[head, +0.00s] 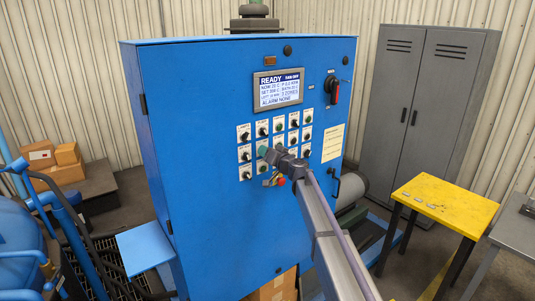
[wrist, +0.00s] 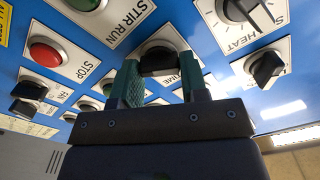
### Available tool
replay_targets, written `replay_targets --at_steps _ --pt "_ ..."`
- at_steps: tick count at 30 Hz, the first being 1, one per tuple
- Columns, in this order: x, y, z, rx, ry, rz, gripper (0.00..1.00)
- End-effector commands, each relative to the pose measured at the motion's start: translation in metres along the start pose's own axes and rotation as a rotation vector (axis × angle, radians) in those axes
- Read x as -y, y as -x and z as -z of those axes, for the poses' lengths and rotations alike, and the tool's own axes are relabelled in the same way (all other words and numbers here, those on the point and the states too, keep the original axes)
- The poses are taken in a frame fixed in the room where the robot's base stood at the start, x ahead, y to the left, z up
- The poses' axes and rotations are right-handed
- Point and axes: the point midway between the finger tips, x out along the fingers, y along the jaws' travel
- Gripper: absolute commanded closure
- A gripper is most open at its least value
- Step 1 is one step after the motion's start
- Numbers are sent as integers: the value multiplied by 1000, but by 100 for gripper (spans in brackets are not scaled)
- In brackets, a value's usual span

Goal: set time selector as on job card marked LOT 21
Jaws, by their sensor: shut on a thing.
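The time selector is a black knob (wrist: 157,62) on a white plate, with part of the word TIME showing beside it in the wrist view. My gripper (wrist: 160,72) has its green-padded fingers on both sides of this knob and is shut on it. The fingers hide much of the plate, so I cannot read the knob's setting. In the head view my gripper (head: 264,151) reaches the left part of the control panel and my arm covers some controls. I cannot make out a job card marked LOT 21.
The blue cabinet (head: 195,185) carries a display (head: 278,88) reading READY and ALARM NONE. The HEAT selector (wrist: 236,10), green STIR RUN button (wrist: 84,3) and red STOP button (wrist: 43,54) are close by. A yellow table (head: 455,205) with small tags stands right.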

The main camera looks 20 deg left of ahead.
Motion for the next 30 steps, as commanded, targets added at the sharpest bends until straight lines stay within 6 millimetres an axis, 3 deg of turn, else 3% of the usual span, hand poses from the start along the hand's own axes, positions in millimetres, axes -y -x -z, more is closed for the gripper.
replay_targets --at_steps 11,30 --pt "-1 0 0 0 -172 0 83" --pt "-3 0 -2 1 -752 0 83"
